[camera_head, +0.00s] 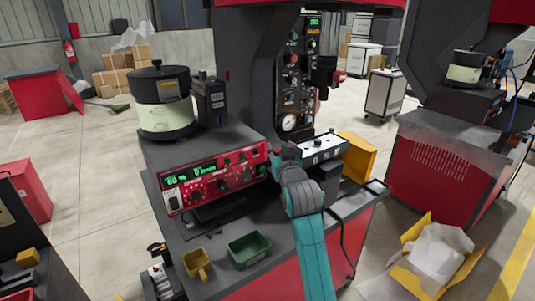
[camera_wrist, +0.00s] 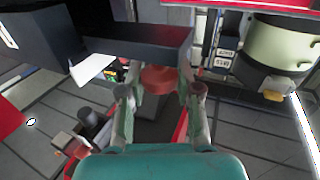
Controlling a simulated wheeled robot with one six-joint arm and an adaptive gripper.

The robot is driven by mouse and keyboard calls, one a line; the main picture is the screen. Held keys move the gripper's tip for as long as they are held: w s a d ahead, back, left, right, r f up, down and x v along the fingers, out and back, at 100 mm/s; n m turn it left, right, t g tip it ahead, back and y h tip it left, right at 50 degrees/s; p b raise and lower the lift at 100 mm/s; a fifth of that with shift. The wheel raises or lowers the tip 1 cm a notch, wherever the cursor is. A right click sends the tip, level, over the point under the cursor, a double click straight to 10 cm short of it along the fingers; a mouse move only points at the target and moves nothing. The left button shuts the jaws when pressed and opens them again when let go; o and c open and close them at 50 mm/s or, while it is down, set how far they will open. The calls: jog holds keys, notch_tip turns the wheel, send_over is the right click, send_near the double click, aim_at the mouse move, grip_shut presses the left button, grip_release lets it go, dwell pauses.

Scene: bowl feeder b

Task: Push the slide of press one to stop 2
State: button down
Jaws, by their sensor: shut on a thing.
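Press one appears to be the dark machine (camera_head: 245,75) in the middle of the head view, with a red control panel (camera_head: 215,178) at its front. My gripper (camera_wrist: 158,84) shows in the wrist view with a finger on each side of a round red-orange knob (camera_wrist: 158,77). It is shut on this knob, which seems to belong to the slide. In the head view my arm reaches up to the press beside a white-topped button box (camera_head: 322,148). My wrist hides the knob there. The stop marks are not readable in either view.
A bowl feeder (camera_head: 163,103) stands at the left of the press. A green bin (camera_head: 249,249) and a yellow scoop-like bin (camera_head: 197,263) sit on the front ledge. A yellow bin (camera_head: 357,157) is right of the button box. A second press (camera_head: 445,165) stands at right.

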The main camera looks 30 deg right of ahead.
jog(key=shift+d, duration=0.15)
jog(key=c, duration=0.8)
grip_release()
jog(key=shift+o, duration=0.2)
jog(key=shift+s, duration=0.1)
jog(key=v, duration=1.1)
jog(key=shift+s, duration=0.35)
